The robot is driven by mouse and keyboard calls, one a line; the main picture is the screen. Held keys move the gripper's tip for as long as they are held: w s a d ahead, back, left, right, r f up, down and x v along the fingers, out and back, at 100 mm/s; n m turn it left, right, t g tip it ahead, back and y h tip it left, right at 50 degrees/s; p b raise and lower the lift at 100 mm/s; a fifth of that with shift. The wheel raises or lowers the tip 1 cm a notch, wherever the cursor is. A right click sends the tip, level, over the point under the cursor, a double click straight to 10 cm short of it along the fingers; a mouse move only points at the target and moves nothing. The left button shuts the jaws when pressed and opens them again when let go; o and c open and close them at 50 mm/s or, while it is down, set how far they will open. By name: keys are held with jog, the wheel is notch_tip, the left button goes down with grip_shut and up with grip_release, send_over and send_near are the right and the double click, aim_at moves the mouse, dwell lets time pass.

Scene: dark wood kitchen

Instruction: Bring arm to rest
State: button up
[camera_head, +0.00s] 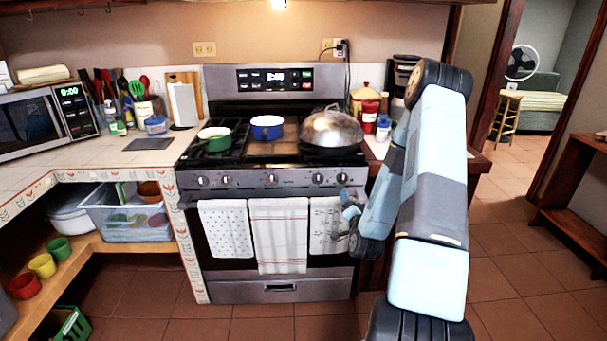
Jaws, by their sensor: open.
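My arm (432,185) is folded at the right of the view, with its upper elbow raised above counter height. My gripper (347,222) hangs low at the left side of the arm, in front of the oven door's right part. It is small in the view and partly hidden by the arm. Its fingers are open, and I see nothing between them. The gripper overlaps the right-hand towel (327,224) in the picture; whether it touches the towel I cannot tell.
The stove (285,290) carries a green pan (214,139), a blue pot (267,127) and a large domed metal lid (331,131). A counter with shelves (130,165) stands at the left. The tiled floor is clear at the right, before a wooden shelf (575,195) and a doorway.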

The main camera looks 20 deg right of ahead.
jog(key=w+a+r+n+g+y, duration=0.3)
jog(key=a+r+n, duration=0.3)
jog(key=r, duration=0.5)
jog(key=s+a+r+n+g, duration=0.3)
jog(key=s+a+r, duration=0.25)
jog(key=r, duration=0.45)
jog(key=s+a+r+n+g, duration=0.1)
jog(key=s+a+r+g, duration=0.1)
jog(key=s, duration=0.7)
jog(key=s+a+r+n+g+y, duration=0.1)
jog(key=s+a+r, duration=0.3)
jog(key=s, duration=0.6)
jog(key=s+a+r+n+g+y, duration=0.1)
jog(key=s+a+r+g, duration=0.1)
jog(key=s+r, duration=0.4)
jog(key=s+a, duration=0.1)
jog(key=s, duration=0.3)
jog(key=shift+s+r+g, duration=0.25)
jog(key=shift+r+g, duration=0.15)
